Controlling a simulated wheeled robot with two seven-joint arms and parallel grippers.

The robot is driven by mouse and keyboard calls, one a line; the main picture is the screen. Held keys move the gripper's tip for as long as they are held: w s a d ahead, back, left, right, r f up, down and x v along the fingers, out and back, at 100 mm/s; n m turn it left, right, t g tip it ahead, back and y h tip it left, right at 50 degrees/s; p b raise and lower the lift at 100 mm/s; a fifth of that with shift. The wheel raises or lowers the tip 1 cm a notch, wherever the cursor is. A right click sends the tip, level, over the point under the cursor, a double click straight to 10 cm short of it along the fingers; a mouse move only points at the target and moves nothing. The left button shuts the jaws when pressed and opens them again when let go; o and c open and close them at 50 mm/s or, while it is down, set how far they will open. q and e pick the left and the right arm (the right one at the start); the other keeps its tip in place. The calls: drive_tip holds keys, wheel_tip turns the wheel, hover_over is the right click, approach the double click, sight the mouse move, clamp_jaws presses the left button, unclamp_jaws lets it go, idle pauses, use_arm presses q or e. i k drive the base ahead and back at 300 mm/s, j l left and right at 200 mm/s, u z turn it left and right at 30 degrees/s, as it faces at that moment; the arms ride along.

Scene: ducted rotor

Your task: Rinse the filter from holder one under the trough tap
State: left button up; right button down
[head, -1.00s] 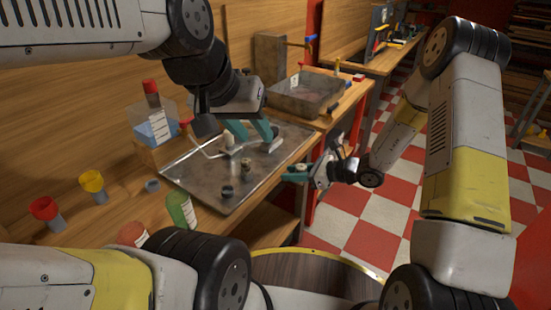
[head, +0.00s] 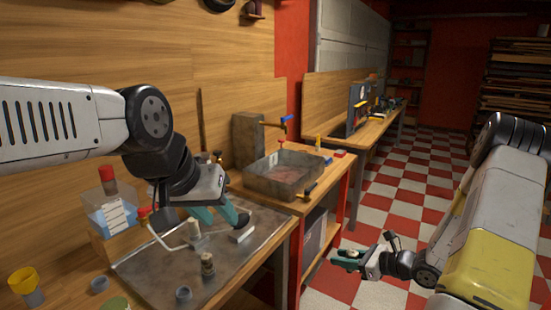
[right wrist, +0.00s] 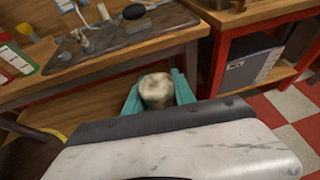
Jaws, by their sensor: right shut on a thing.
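My right gripper (head: 345,257) is out over the checkered floor, right of the bench. In the right wrist view its teal fingers (right wrist: 158,92) are shut on a short, dirty off-white cylinder (right wrist: 157,90), which looks like the filter. The grey metal trough (head: 255,181) sits on the wooden bench, with a blue-handled tap (head: 283,121) over its back. My left gripper (head: 220,215) is over the metal tray (head: 150,275), its teal fingers apart. A small cylindrical holder (head: 207,265) stands on the tray. I cannot tell which holder is number one.
A clear container of blue liquid (head: 110,212) and a yellow funnel (head: 23,282) stand left of the tray. Another tap (head: 309,191) is at the trough's front edge. A second workbench (head: 375,130) is farther back. The floor right of the bench is clear.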

sight(282, 119)
drive_tip(key=i+l+u, duration=0.35)
drive_tip(key=i+l, duration=0.15)
drive_tip(key=i+l+u, duration=0.15)
drive_tip(key=l, duration=0.3)
drive_tip(key=i+l+u, duration=0.15)
drive_tip(key=l, duration=0.25)
drive_tip(key=i+l+u, duration=0.2)
drive_tip(key=i+l, duration=0.1)
drive_tip(key=l, duration=0.1)
